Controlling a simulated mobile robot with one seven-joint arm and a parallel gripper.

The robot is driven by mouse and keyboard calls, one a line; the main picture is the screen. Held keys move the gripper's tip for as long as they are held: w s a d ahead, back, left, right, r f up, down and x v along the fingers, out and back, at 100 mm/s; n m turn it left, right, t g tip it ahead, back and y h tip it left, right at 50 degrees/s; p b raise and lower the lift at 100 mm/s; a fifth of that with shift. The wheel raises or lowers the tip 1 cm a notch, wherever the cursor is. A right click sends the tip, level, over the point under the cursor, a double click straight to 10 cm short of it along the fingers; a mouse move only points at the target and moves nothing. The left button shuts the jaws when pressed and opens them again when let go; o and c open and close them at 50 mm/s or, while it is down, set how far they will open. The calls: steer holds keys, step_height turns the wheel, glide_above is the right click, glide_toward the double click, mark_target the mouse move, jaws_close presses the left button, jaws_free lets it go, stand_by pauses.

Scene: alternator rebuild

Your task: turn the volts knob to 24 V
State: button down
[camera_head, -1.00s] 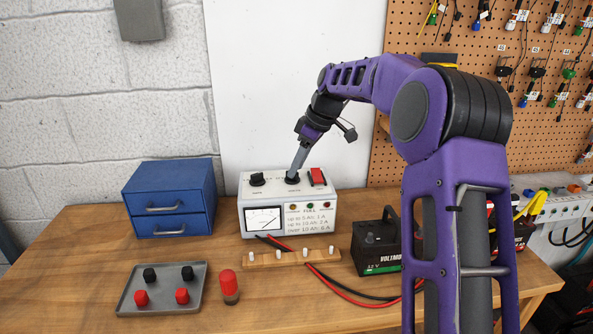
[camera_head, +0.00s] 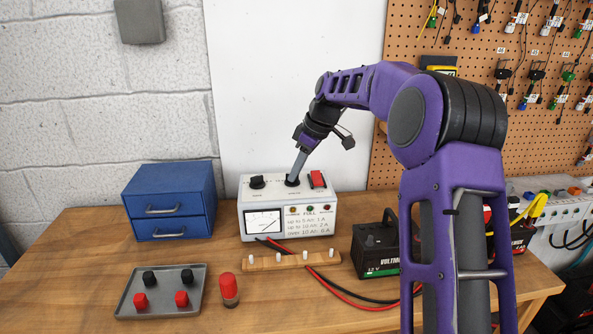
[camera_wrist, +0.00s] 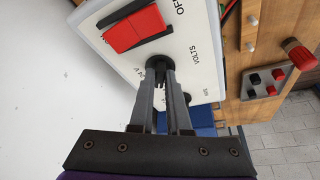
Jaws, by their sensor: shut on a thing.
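The charger box (camera_head: 245,203) stands on the bench against the wall, with its knobs on the sloping top. My gripper (camera_head: 293,178) reaches down onto the volts knob, a dark round knob (camera_wrist: 158,63) beside the VOLTS lettering in the wrist view. My fingers (camera_wrist: 160,78) are shut on it from both sides. A label ending in "V" is partly hidden beside the left finger. The fingers cover much of the knob, so I cannot tell where its pointer stands.
A second black knob (camera_head: 257,181) is left of the volts knob, and a red switch (camera_head: 318,179) is close on the right. A wooden strip with pegs (camera_head: 290,261), cables and a battery (camera_head: 375,248) lie in front. A blue drawer box (camera_head: 170,192) stands left.

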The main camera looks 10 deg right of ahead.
steer(key=shift+m, duration=0.3)
steer(key=m, duration=0.1)
steer(key=m+t+h, duration=0.1)
steer(key=m, duration=0.3)
steer(key=shift+s+a+h, duration=0.25)
steer(key=shift+h, duration=0.15)
steer(key=m, duration=0.2)
steer(key=m+h+p, duration=0.1)
steer(key=m, duration=0.1)
steer(key=m+t+h, duration=0.1)
steer(key=m, duration=0.1)
steer(key=shift+a, duration=0.25)
steer(key=shift+m, duration=0.3)
steer(key=c, duration=0.9)
jaws_free()
steer(key=p+v, duration=0.2)
steer(key=v, duration=1.5)
steer(key=shift+s+a+r, duration=0.15)
steer(key=shift+s+a, duration=0.05)
